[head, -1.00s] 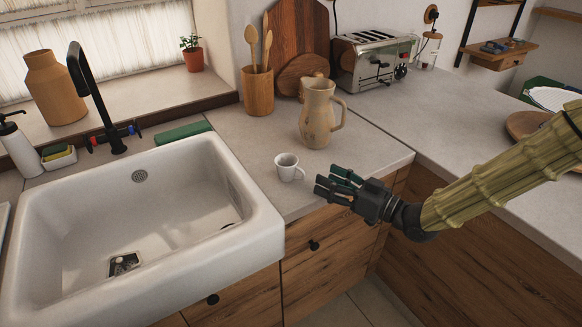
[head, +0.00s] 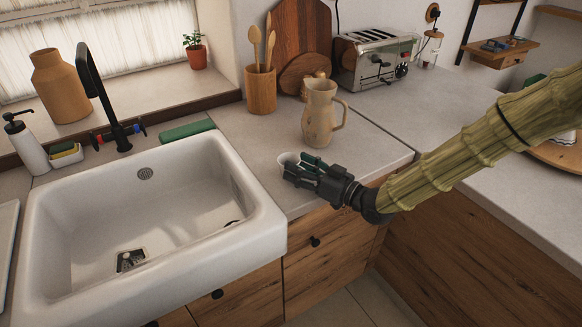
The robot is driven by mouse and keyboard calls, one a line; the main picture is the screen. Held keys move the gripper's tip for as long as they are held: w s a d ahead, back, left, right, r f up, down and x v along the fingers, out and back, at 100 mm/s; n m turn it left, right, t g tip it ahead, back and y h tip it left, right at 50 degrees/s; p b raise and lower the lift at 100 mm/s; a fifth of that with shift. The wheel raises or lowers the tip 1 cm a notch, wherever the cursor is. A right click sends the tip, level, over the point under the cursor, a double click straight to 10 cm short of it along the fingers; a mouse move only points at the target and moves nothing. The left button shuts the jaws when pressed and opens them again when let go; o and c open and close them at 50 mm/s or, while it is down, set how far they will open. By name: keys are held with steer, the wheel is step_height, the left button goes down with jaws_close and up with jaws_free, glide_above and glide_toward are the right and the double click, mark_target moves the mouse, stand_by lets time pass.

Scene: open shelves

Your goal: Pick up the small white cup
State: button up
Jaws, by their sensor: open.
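The small white cup (head: 285,160) stands on the grey counter between the sink and the pitcher. Most of it is hidden behind my gripper, and only part of its rim and upper side shows. My gripper (head: 297,172) is open, with its dark fingers pointing left at the cup, in front of it in the head view. I cannot tell whether the fingers touch the cup or lie around it.
A beige pitcher (head: 320,115) stands just behind the cup. A white sink (head: 265,240) is close on the left. A wooden utensil holder (head: 260,90) and a toaster (head: 375,62) stand farther back. The counter (head: 372,160) is clear right of the pitcher.

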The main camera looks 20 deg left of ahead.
steer(key=shift+d, duration=0.1)
steer(key=c, duration=1)
steer(key=shift+r, duration=0.2)
steer(key=shift+r+b, duration=0.5)
steer(key=shift+r, duration=0.9)
steer(key=shift+s+d+r, duration=0.1)
steer(key=shift+r, duration=0.05)
steer(key=s+d+r+b, duration=0.1)
steer(key=s+d+b, duration=0.1)
steer(key=s+d, duration=0.8)
steer(key=shift+s+r+b, duration=0.25)
steer(key=shift+s+b, duration=0.15)
steer(key=shift+s, duration=0.45)
steer(key=shift+s+d, duration=0.1)
steer(key=shift+s, duration=0.05)
